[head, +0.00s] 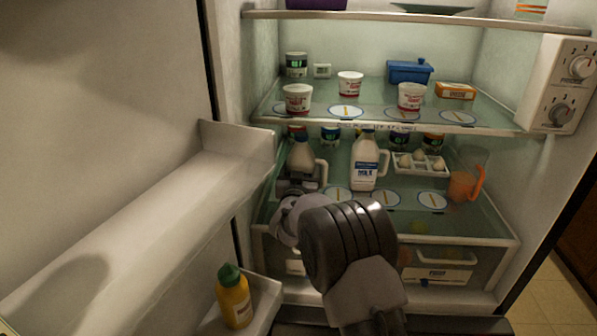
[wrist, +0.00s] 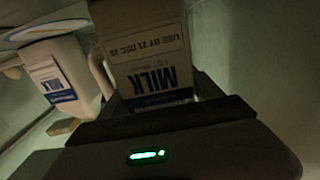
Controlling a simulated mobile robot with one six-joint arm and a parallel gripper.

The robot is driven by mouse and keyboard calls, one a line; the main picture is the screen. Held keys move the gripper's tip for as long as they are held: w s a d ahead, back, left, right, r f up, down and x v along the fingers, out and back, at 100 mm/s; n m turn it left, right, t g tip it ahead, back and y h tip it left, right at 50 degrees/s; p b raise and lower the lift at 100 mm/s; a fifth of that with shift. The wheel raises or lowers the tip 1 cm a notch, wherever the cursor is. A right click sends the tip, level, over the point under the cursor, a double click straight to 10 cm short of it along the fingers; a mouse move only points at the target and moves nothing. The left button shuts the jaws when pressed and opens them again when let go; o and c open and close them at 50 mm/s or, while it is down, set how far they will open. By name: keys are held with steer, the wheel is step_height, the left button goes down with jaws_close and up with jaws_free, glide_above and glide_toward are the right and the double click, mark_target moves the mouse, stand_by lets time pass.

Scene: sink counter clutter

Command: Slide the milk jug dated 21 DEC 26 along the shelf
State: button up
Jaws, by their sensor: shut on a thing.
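A milk jug (head: 303,157) stands at the left of the lower glass shelf, its lower part hidden by my gripper (head: 297,187). In the wrist view, the jug (wrist: 148,45) fills the space between my fingers. Its label is upside down there and shows MILK and a use-by date starting 21 DEC; the year is small and hard to read. My gripper (wrist: 160,100) is shut on this jug. A second milk jug (head: 366,165) stands apart to the right; it also shows at the left of the wrist view (wrist: 62,85), its date unreadable.
An egg tray (head: 420,164) and an orange pitcher (head: 463,186) are right of the second jug. Several jars stand behind. Round discs (head: 386,198) mark the shelf front. The upper shelf (head: 380,119) hangs above. The open door (head: 140,215) is at left, holding a mustard bottle (head: 234,298).

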steer(key=o, duration=2.2)
steer(key=shift+w, duration=0.15)
steer(key=shift+c, duration=0.2)
steer(key=s+p, duration=0.1)
steer(key=s, duration=0.6)
steer(key=shift+s+a, duration=0.15)
steer(key=shift+s, duration=0.1)
